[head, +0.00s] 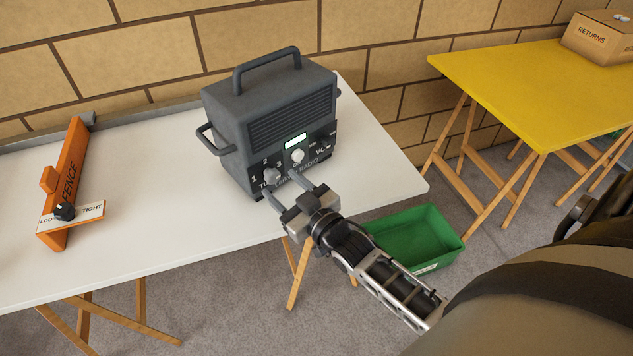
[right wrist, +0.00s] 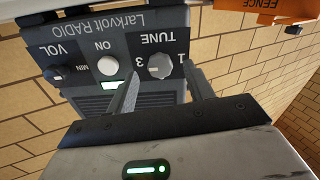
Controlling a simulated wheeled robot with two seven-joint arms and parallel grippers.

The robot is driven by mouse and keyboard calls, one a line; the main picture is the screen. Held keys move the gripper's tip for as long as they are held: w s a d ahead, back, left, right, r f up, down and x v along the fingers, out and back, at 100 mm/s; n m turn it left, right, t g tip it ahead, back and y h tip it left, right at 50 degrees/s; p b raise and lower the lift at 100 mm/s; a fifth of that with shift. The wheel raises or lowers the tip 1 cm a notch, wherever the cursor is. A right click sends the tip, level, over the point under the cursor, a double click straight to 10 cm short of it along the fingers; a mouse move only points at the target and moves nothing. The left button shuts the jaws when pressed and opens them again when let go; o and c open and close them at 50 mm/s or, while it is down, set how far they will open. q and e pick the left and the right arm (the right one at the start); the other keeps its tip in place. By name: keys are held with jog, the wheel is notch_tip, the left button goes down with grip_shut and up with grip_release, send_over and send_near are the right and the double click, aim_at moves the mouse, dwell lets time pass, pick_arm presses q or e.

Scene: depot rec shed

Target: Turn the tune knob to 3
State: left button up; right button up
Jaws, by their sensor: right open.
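A dark grey radio (head: 270,110) stands on a white table, its front panel facing me. Its grey tune knob (head: 272,176) sits low on the panel, with the numbers 1, 2 and 3 around it. I cannot tell which number the knob points to. In the upside-down right wrist view the tune knob (right wrist: 160,66) lies between the 1 and the 3. My right gripper (head: 280,185) is open in front of the panel. Its two fingers (right wrist: 160,80) reach toward the knob from either side; contact is unclear. My left gripper is not in view.
A white round button (head: 297,156) marked ON sits right of the tune knob, with a lit green display (head: 296,140) above. An orange fence block (head: 66,180) with a black knob stands left. A green bin (head: 415,238) and yellow table (head: 545,90) are to the right.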

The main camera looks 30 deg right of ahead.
jog(key=s+d, duration=0.1)
jog(key=s, duration=1.1)
jog(key=shift+s+d+b, duration=0.3)
jog(key=shift+s+d, duration=0.1)
jog(key=s+a+f+g, duration=0.5)
jog(key=a+f+g, duration=0.2)
jog(key=a+f, duration=0.1)
jog(key=shift+s+a+m+g, duration=0.3)
jog(key=shift+a, duration=0.15)
jog(key=shift+f, duration=0.1)
dwell(0.9)
